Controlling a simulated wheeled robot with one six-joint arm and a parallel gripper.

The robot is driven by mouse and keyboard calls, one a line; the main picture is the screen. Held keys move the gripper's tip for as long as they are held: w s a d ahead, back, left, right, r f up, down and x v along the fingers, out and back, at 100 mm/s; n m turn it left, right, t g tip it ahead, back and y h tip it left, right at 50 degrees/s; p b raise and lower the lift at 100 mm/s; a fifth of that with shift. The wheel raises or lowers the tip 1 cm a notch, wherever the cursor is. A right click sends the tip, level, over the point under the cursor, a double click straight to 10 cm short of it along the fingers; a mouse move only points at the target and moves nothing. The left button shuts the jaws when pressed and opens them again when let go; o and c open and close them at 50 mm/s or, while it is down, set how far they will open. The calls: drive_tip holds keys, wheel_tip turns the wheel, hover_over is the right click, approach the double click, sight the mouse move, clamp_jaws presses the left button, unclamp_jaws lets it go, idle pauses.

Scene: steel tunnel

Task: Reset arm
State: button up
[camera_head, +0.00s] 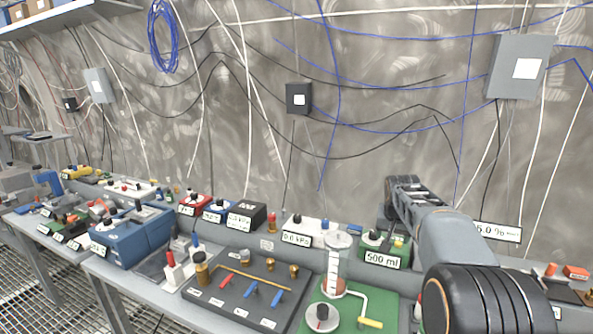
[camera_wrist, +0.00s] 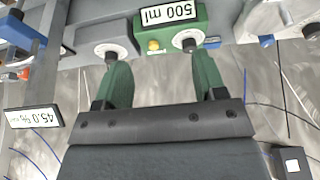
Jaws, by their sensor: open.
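My gripper (camera_wrist: 162,66) is open in the wrist view, with two green fingers apart and nothing between them. The green box with the 500 ml label (camera_wrist: 178,38) appears upside down beyond the fingertips; a gap seems to lie between, but I cannot tell how far. In the head view my arm reaches in from the lower right, and its dark end stands above and beside the same green 500 ml box (camera_head: 398,246). The fingertips are hard to make out there.
A bench holds a dark valve panel (camera_head: 240,295), a glass cylinder (camera_head: 336,265) on a green base, a blue box (camera_head: 125,240) and several label boxes. A grey wall box (camera_head: 520,66), a small black box (camera_head: 299,98) and loose cables hang on the wall. The air above the bench is mostly free.

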drive_tip(key=s+a+f+n, duration=0.1)
drive_tip(key=s+a+f, duration=0.1)
drive_tip(key=s, duration=0.8)
drive_tip(key=s+a+f+n+y, duration=0.1)
drive_tip(key=s+a, duration=0.4)
drive_tip(key=s, duration=0.5)
drive_tip(key=s+a+f+n, duration=0.2)
drive_tip(key=s+a, duration=0.1)
drive_tip(key=s, duration=0.6)
drive_tip(key=shift+s+a+f+n+y, duration=0.25)
drive_tip(key=shift+s+f+n+y, duration=0.05)
drive_tip(key=shift+s+f, duration=0.1)
idle(2.4)
